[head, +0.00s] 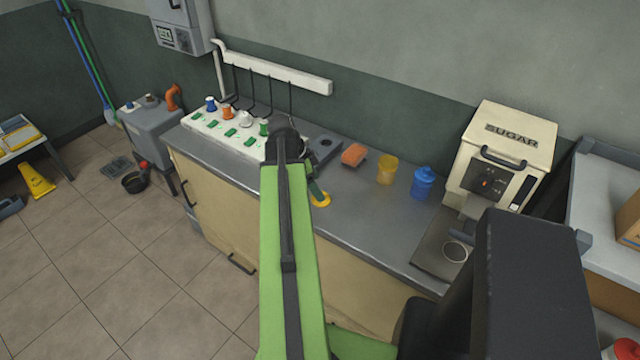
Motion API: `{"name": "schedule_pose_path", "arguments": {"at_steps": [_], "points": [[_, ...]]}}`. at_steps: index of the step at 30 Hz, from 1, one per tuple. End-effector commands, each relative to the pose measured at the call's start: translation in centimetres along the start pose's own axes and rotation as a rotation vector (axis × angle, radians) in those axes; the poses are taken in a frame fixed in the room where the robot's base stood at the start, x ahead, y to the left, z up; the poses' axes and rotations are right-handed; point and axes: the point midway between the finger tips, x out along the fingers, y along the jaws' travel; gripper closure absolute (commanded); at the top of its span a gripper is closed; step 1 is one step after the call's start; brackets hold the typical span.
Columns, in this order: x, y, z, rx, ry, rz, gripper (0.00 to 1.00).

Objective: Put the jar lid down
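A yellow rounded piece (321,201), which looks like the jar lid, shows at my gripper (315,190), just right of my green arm over the counter. Only part of it is visible. The fingers are mostly hidden behind the arm and too small to read, so I cannot tell whether they grip it, nor whether it touches the counter. A yellow jar (386,170) stands upright on the counter to the right and looks open at the top. A blue jar (423,184) with a blue top stands beside it.
The grey counter (360,215) has bare room in front of the jars. An orange block (354,155) and a dark plate with a hole (322,148) lie behind. A white panel with colored spools (230,128) is at left; the sugar machine (500,155) stands right.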

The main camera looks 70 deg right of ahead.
Motion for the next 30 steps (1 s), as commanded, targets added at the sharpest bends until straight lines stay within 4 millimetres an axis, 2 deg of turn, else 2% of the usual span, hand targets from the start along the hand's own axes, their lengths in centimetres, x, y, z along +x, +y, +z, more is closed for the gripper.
{"name": "schedule_pose_path", "arguments": {"at_steps": [1,7,11,20,22,23,26,27,29,30], "points": [[-2.5,0.0,-0.4,-0.003,0.000,-0.001,0.18],[-6.5,0.0,-0.3,-0.001,0.000,-0.001,0.18],[-7.3,0.0,-0.1,-0.001,0.000,0.000,0.18],[-7.1,0.0,0.1,-0.003,0.000,0.000,0.18],[-7.5,0.0,1.3,-0.045,-0.007,-0.008,0.18],[-8.0,-0.1,2.5,-0.089,-0.013,-0.016,0.18],[-10.6,0.4,9.7,-0.362,-0.048,-0.062,0.18],[-12.1,1.1,13.8,-0.518,-0.066,-0.090,0.18],[-14.4,2.9,20.1,-0.778,-0.091,-0.136,0.18],[-15.9,4.5,24.2,-0.955,-0.105,-0.168,0.18]]}}
